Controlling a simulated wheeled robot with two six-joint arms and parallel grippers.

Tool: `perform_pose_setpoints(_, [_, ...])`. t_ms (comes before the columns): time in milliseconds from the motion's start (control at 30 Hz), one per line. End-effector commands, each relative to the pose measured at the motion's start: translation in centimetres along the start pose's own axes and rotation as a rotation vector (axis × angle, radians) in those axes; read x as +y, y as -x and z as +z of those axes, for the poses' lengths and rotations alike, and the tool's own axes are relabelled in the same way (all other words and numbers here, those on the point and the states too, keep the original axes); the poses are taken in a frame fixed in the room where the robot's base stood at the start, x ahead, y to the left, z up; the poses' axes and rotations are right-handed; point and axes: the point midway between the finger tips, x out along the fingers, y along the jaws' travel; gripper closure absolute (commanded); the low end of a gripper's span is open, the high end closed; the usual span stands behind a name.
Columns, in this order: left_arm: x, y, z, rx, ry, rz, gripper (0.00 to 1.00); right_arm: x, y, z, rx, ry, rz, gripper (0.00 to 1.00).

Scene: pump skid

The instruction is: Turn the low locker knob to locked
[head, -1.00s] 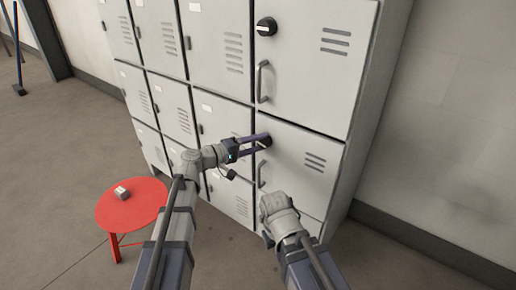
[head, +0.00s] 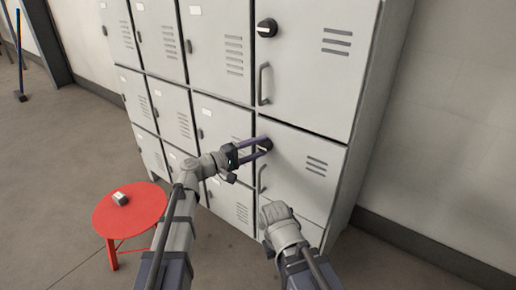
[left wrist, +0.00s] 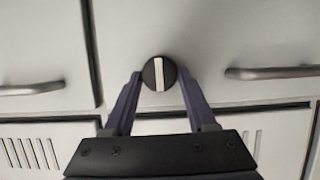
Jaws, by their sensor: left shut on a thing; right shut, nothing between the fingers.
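The low locker knob (head: 265,144) is a round black knob on the lower right locker door, partly hidden by my gripper in the head view. In the left wrist view the knob (left wrist: 151,74) shows a white bar that stands upright in the picture, across the line of the nearby handle. My left gripper (head: 263,147) is shut on the knob, with one purple finger on each side of it. My right gripper (head: 275,211) is shut and empty, low in front of the lockers; its fingertips are hard to make out.
The lower door's handle (head: 261,180) is just below the knob. The door above has its own black knob (head: 266,28) and a handle (head: 263,84). A red stool (head: 140,221) with a small grey object (head: 120,199) stands at the left. Open floor lies beyond it.

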Motion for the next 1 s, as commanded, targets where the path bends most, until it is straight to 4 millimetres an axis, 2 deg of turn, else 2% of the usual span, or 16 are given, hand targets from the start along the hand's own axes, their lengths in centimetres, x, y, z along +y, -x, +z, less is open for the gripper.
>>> perform_pose_setpoints(67, [-0.1,0.0,0.0,-0.001,0.0,-0.002,0.98,0.0,0.0,0.0,0.0,0.0,0.0,1.0])
perform_pose_setpoints(100, [-0.1,0.0,0.0,-0.001,0.0,-0.002,0.38,0.0,0.0,0.0,0.0,0.0,0.0,1.0])
perform_pose_setpoints(333, [0.0,0.0,0.0,0.0,0.0,-0.001,0.13,0.0,0.0,0.0,0.0,0.0,0.0,1.0])
perform_pose_setpoints(567, [0.0,0.0,0.0,0.0,0.0,0.0,0.13,0.0,0.0,0.0,0.0,0.0,0.0,1.0])
perform_pose_setpoints(667, [0.0,0.7,0.0,0.001,0.0,0.0,0.13,0.0,0.0,0.0,0.0,0.0,0.0,1.0])
perform_pose_setpoints(1000, [0.0,6.0,0.1,0.003,0.0,0.0,0.13,0.0,-0.1,0.0,0.0,0.0,0.0,1.0])
